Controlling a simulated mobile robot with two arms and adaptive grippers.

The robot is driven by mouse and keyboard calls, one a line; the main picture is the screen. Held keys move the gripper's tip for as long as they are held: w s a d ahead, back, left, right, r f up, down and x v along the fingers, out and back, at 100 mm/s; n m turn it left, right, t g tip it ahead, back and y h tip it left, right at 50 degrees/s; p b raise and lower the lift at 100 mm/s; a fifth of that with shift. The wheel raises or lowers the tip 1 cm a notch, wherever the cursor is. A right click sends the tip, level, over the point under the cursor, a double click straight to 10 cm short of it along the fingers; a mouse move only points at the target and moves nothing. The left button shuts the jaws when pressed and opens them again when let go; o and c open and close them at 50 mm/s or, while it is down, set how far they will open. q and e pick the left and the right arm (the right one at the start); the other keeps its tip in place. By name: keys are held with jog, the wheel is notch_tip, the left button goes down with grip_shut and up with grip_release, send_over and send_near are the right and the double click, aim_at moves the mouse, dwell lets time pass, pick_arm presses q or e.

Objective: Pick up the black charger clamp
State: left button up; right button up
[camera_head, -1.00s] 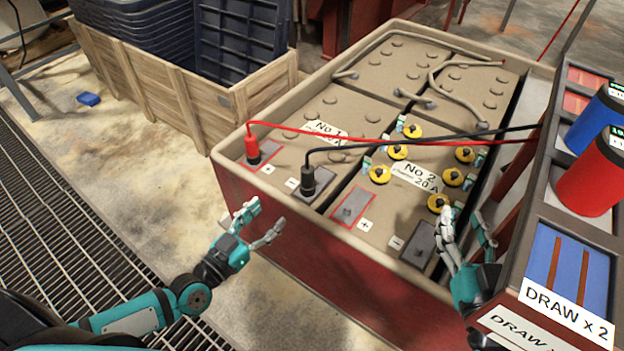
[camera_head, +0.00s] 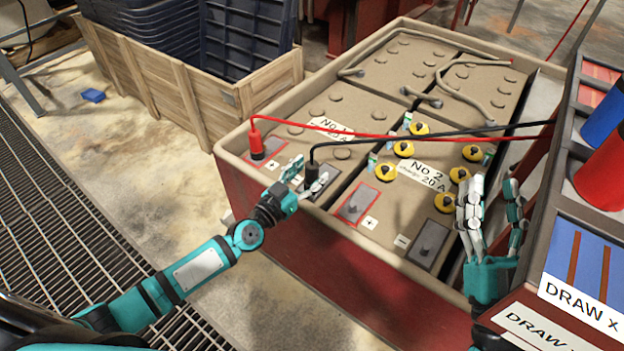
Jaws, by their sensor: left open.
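The black charger clamp (camera_head: 311,171) stands upright on the minus terminal of the No 1 battery, with its black cable rising from the top and running right. My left gripper (camera_head: 306,177) is open at the clamp, its fingers on the left and front of it. Whether the fingers touch the clamp I cannot tell. The red charger clamp (camera_head: 256,146) stands on the plus terminal to the left, its red cable running right. My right gripper (camera_head: 492,217) is upright beside the right edge of the battery box, its fingers apart and nothing between them.
The No 2 battery (camera_head: 400,215) has bare plus and minus terminals and several yellow caps. A shelf unit with blue and red cylinders and a "DRAW x 2" label (camera_head: 580,306) stands at right. A wooden crate (camera_head: 205,110) stands behind left.

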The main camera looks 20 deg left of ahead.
pick_arm(q)
jog(key=shift+w+d, duration=0.1)
jog(key=shift+w, duration=0.05)
grip_shut()
dwell(0.4)
jog(key=shift+r, duration=0.1)
